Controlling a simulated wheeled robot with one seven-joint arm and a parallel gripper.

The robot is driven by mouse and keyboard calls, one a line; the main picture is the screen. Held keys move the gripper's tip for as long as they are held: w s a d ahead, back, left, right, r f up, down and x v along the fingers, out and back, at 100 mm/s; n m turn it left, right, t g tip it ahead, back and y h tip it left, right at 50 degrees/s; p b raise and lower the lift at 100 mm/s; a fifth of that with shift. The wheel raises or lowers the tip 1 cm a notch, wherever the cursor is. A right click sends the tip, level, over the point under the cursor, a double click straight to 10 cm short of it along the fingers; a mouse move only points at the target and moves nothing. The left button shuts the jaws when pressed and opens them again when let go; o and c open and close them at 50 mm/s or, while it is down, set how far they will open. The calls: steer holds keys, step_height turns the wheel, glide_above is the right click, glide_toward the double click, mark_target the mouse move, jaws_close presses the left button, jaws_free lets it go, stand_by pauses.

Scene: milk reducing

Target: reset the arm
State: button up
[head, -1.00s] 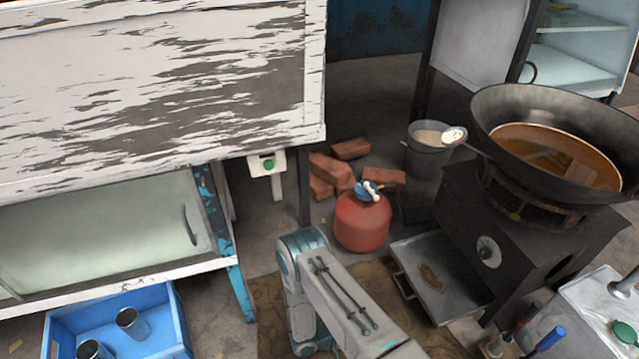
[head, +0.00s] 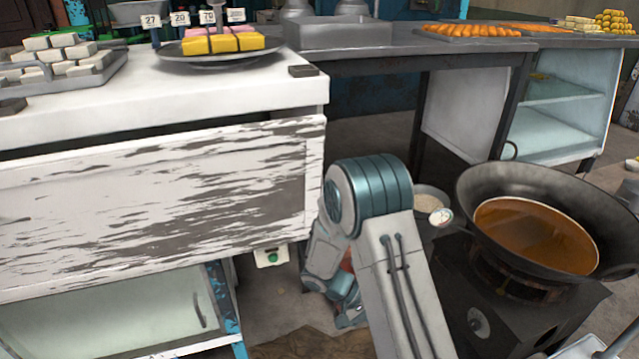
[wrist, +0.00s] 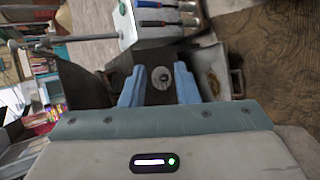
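My gripper (wrist: 159,70) shows in the wrist view with its two blue fingers apart and nothing held between them. The gap frames the round knob on the dark stove front beyond, at a distance. In the head view my grey arm with its teal joint is bent upward in the middle, in front of the counter's corner. I cannot clearly make out the gripper there, as my arm links cover that area.
A wok (head: 467,193) of brown liquid sits on a dark stove (head: 540,318) at right. A white counter (head: 250,92) with a peeling front stands left. A bucket (head: 429,192) is partly hidden behind my arm. Tools (wrist: 152,24) lie on a metal surface in the wrist view.

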steer(key=s+r+t+y+p, duration=0.2)
steer(key=r+p, duration=0.4)
steer(key=r, duration=0.8)
steer(key=s+r+t+y+p, duration=0.2)
steer(key=s+r+y+p, duration=0.3)
steer(key=r, duration=1)
steer(key=s+a+r+t+y+p, duration=0.1)
steer(key=s+r+y+p, duration=0.2)
steer(key=s+r+p, duration=0.4)
step_height(320, 180, up, 8)
steer(key=shift+f+t+p, duration=0.1)
steer(key=shift+t+p, duration=0.3)
steer(key=shift+p, duration=0.3)
